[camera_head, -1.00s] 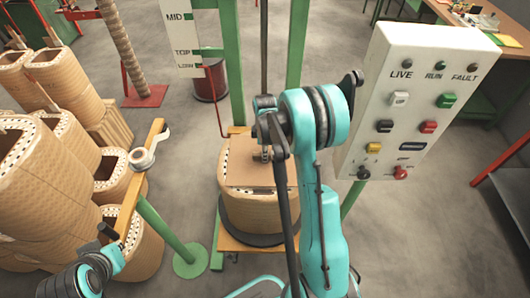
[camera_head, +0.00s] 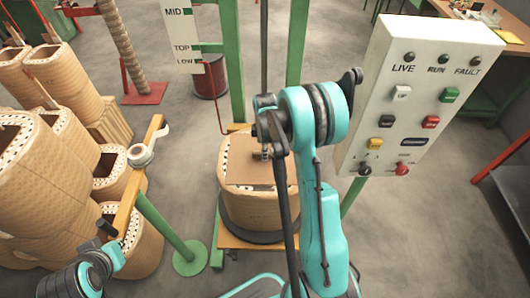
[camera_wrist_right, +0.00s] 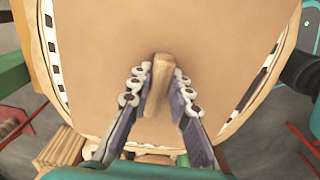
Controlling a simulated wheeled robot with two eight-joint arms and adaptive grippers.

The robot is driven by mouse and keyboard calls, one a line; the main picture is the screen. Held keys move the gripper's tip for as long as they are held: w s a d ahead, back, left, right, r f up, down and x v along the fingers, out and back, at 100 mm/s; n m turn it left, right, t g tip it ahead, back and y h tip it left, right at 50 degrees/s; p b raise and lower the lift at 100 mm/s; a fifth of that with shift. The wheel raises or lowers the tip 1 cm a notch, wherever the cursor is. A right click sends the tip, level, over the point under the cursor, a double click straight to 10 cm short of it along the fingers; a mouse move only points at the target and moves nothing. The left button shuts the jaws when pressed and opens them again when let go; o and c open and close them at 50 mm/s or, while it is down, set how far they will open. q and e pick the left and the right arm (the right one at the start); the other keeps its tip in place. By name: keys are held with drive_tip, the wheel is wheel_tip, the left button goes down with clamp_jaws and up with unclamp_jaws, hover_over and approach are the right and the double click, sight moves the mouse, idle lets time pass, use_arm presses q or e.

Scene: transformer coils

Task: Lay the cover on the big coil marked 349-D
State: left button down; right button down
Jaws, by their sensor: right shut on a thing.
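The big coil (camera_head: 262,212) stands upright on a dark round base at the centre; no marking on it can be read. The cover (camera_head: 249,175) is a flat brown board at the coil's top, with a small wooden grip block (camera_wrist_right: 158,78). My right gripper (camera_head: 265,153) is above the cover, with its fingers (camera_wrist_right: 157,90) shut on that block. In the right wrist view the slotted coil rim (camera_wrist_right: 52,50) shows beside the cover's edges. I cannot tell whether the cover touches the coil all round. My left gripper is out of view; only part of that arm shows at lower left.
A white control panel (camera_head: 420,90) with lights and switches stands close right of my right arm. Green uprights (camera_head: 233,65) rise behind the coil. Stacked coils (camera_head: 50,185) and a green post (camera_head: 165,230) with a yellow bar are at left.

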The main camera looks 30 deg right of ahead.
drive_tip(key=shift+f, duration=0.1)
drive_tip(key=c, duration=1.3)
unclamp_jaws()
wheel_tip(320, 180, up, 12)
drive_tip(key=shift+r, duration=0.1)
drive_tip(key=shift+a, duration=0.1)
drive_tip(key=s+a+r+m+t, duration=0.3)
drive_tip(key=s+a+r+m, duration=0.2)
drive_tip(key=s+a+r, duration=0.35)
drive_tip(key=s+a+m+t, duration=0.1)
drive_tip(key=s+a+m, duration=0.1)
drive_tip(key=s, duration=0.1)
drive_tip(key=s+a+f+m+t, duration=0.1)
drive_tip(key=s+a+m, duration=0.1)
drive_tip(key=s+a, duration=0.1)
drive_tip(key=s+a+m+t, duration=0.2)
drive_tip(key=s, duration=0.2)
drive_tip(key=shift+a+f+m, duration=0.15)
drive_tip(key=shift+a+m, duration=0.1)
drive_tip(key=shift+m, duration=0.05)
